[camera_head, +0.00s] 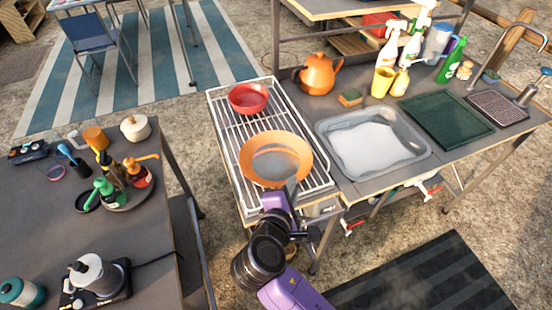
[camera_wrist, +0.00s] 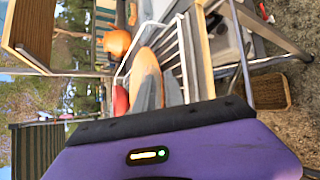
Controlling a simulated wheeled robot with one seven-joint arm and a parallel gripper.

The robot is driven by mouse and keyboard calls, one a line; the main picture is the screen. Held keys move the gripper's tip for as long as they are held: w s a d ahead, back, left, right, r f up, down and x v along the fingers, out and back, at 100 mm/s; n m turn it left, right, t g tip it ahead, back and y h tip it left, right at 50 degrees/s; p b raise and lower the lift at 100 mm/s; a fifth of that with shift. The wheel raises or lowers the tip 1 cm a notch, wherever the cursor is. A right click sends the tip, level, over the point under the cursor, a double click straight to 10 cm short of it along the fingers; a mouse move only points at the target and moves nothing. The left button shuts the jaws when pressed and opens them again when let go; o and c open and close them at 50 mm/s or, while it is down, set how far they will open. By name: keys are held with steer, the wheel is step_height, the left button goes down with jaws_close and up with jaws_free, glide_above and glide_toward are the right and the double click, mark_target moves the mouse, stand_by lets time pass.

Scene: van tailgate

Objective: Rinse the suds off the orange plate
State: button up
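The orange plate (camera_head: 276,158) is over the front part of the white wire rack (camera_head: 225,130), with a greyish patch across its middle. My gripper (camera_head: 291,186) is at the plate's near right rim. In the wrist view the plate (camera_wrist: 147,68) stands between the two grey fingers (camera_wrist: 160,90), which look closed on its rim. The fingers hide part of it. The grey wash basin (camera_head: 424,152), filled with white suds, is right of the rack. A curved tap (camera_head: 525,27) stands at the far right by a dark grated drain (camera_head: 497,107).
A red bowl (camera_head: 248,98) is on the back of the rack. An orange teapot (camera_head: 318,74), sponge (camera_head: 350,97), yellow cup (camera_head: 382,81) and several bottles line the counter's back. A green mat (camera_head: 447,119) lies between basin and drain. A cluttered table (camera_head: 130,235) is at left.

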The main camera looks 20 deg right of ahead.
steer(key=shift+x, duration=1.05)
jaws_close()
steer(key=shift+r, duration=0.15)
stand_by(0.7)
